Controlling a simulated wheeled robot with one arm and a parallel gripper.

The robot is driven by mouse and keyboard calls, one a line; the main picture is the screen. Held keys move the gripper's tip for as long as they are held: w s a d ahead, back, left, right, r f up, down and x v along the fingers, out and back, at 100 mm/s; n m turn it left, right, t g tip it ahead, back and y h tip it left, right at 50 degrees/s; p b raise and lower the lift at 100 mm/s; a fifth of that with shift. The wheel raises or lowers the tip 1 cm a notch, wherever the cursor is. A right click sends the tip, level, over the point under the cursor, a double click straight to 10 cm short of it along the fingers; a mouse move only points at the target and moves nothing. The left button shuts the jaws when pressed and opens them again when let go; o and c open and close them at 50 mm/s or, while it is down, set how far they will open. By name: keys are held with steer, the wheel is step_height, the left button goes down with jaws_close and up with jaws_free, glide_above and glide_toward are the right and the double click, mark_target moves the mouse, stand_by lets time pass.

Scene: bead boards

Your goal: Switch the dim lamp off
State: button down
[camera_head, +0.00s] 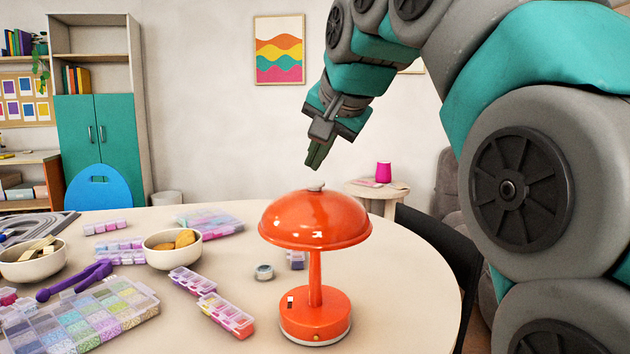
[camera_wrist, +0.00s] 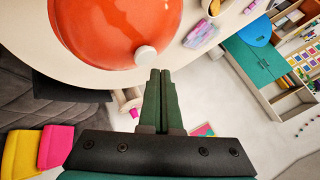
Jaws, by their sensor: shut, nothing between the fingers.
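An orange lamp (camera_head: 316,221) with a domed shade stands upright on the round table. A pale knob (camera_head: 316,186) sits on top of the shade; it also shows in the wrist view (camera_wrist: 146,56). The lamp's round base (camera_head: 315,318) carries a small black-and-white switch (camera_head: 291,302) at its left and a small brass-coloured spot at its front. I cannot tell from the picture whether the lamp is lit. My gripper (camera_head: 314,163) is shut and empty, above the knob and apart from it. In the wrist view my fingertips (camera_wrist: 160,74) are close beside the knob.
The table (camera_head: 399,299) is clear right of the lamp. Left of it are bead boxes (camera_head: 228,316), a small round tin (camera_head: 264,272), two bowls (camera_head: 172,247) and purple pliers (camera_head: 75,281). A dark chair (camera_head: 437,238) stands at the right edge.

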mark_target(316, 184)
steer(key=shift+f, duration=0.1)
stand_by(0.4)
steer(key=shift+f, duration=0.35)
steer(key=shift+f+b, duration=0.5)
steer(key=shift+f, duration=0.05)
stand_by(0.7)
steer(key=shift+r, duration=0.2)
steer(key=shift+r+p, duration=0.8)
steer(key=shift+p, duration=0.05)
step_height(316, 184, up, 3)
steer(key=shift+f+p, duration=0.2)
steer(key=shift+p, duration=0.9)
step_height(316, 184, up, 4)
steer(key=shift+f, duration=0.25)
